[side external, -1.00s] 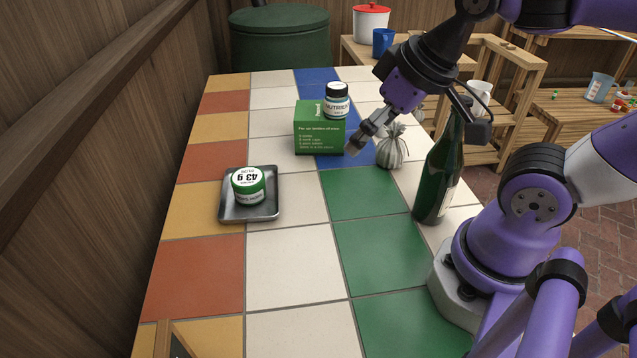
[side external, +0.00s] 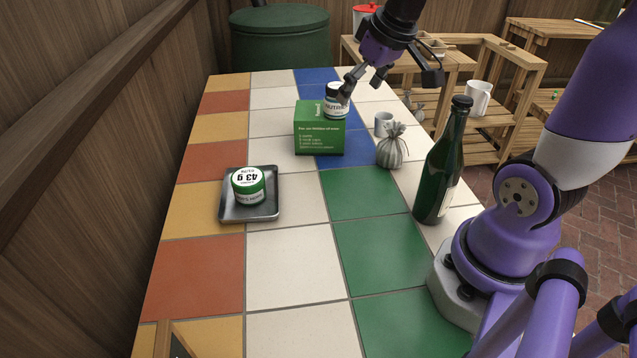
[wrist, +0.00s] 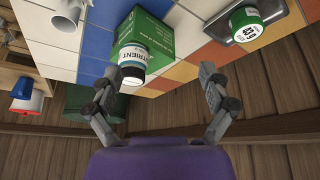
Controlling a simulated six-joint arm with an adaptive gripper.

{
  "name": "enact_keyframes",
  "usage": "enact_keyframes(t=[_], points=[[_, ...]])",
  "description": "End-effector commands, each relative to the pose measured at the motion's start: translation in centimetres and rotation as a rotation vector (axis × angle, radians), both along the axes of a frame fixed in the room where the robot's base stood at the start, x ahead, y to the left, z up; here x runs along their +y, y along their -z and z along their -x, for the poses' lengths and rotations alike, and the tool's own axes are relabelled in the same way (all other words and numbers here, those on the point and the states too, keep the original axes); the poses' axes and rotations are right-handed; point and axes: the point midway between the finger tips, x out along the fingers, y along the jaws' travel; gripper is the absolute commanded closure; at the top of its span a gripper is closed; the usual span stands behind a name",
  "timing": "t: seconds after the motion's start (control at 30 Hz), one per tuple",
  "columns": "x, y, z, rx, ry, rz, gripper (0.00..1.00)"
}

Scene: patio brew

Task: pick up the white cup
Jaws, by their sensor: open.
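A small white cup (side external: 383,124) stands upright on the table, just behind a tied grey sack, which covers part of it. The cup also shows at the upper left edge of the wrist view (wrist: 66,16). A second white cup (side external: 479,97), a mug with a handle, is on the wooden shelf beyond the bottle. My gripper (side external: 361,86) is open and empty, beside and above the nutrient jar. In the wrist view its fingers (wrist: 160,72) are spread, with the jar between and beyond them; the small cup is off to the left.
The nutrient jar (side external: 337,102) is on a green box (side external: 318,135). The grey sack (side external: 391,148) and a tall green bottle (side external: 440,165) stand along the right edge. A metal tray (side external: 264,206) holds a green-and-white jar (side external: 248,186). The front tiles are mostly clear.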

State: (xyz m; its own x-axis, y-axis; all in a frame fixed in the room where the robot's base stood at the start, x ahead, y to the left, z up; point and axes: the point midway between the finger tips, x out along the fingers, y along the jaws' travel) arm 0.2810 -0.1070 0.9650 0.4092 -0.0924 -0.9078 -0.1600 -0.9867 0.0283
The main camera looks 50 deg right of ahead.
Motion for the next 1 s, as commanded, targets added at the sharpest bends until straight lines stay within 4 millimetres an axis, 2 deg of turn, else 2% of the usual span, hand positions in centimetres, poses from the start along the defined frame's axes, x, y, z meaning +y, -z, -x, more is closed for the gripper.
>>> enact_keyframes(t=[0.03,0.1,0.2,0.33,0.4,0.5,0.7,0.87,1.0], points=[[-3.3,1.0,-0.8,0.019,0.046,-0.009,0.1],[-7.3,2.2,-1.4,0.027,0.085,-0.015,0.1],[-12.4,4.1,-1.3,0.033,0.135,-0.024,0.1],[-16.7,6.1,-0.5,0.033,0.175,-0.034,0.1],[-17.9,6.7,-0.2,0.03,0.184,-0.036,0.1],[-18.6,7.9,-0.3,0.033,0.189,-0.041,0.1],[-19.0,10.9,-1.5,0.033,0.188,-0.04,0.1],[-19.1,12.1,-2.0,0.031,0.188,-0.038,0.1],[-19.3,14.1,-2.7,0.034,0.188,-0.04,0.1]])
